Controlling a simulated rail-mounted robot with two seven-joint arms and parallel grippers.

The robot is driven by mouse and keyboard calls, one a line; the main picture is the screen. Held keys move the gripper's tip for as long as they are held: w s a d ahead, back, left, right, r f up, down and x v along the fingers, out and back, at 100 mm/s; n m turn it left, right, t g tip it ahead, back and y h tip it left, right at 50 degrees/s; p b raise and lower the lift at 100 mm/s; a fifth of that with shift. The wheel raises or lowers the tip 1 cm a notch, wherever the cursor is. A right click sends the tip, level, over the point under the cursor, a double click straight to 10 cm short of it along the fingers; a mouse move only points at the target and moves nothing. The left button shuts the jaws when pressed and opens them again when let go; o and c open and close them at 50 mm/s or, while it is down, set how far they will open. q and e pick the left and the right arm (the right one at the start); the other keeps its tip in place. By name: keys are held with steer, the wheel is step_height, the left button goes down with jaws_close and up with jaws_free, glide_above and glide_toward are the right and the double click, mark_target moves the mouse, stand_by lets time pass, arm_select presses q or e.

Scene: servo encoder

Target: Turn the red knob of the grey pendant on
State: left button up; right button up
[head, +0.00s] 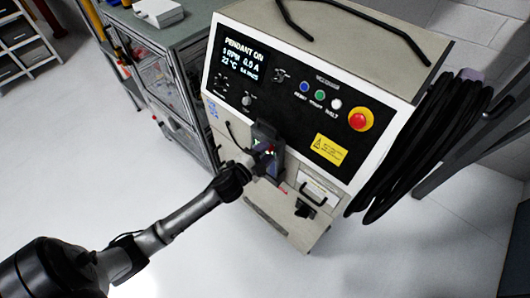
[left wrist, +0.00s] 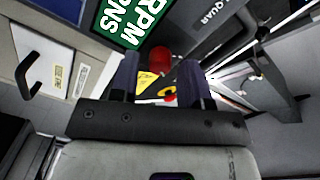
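The grey pendant (head: 266,132) sits upright in front of the cabinet's lower front, partly hidden by my left gripper (head: 262,160). In the left wrist view its green screen (left wrist: 128,20) with white lettering is at the top. The red knob (left wrist: 159,58) shows between the two dark fingertips of my left gripper (left wrist: 157,68). The fingers are apart, with gaps visible on both sides of the knob; I cannot tell whether either touches it. My right gripper is not in view.
The cabinet's black panel has a red emergency button (head: 360,119), small coloured buttons and a yellow label (head: 329,149). Thick black cables (head: 418,145) hang at its right. A grey workbench (head: 165,32) stands at the left. The pale floor at front is clear.

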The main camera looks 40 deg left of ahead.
arm_select(q)
steer(key=shift+o, duration=0.3)
steer(key=shift+s, duration=0.15)
steer(key=shift+s, duration=0.3)
steer(key=s+b, duration=0.2)
steer(key=s, duration=1.1)
steer(key=shift+r, duration=0.25)
steer(key=shift+a, duration=0.1)
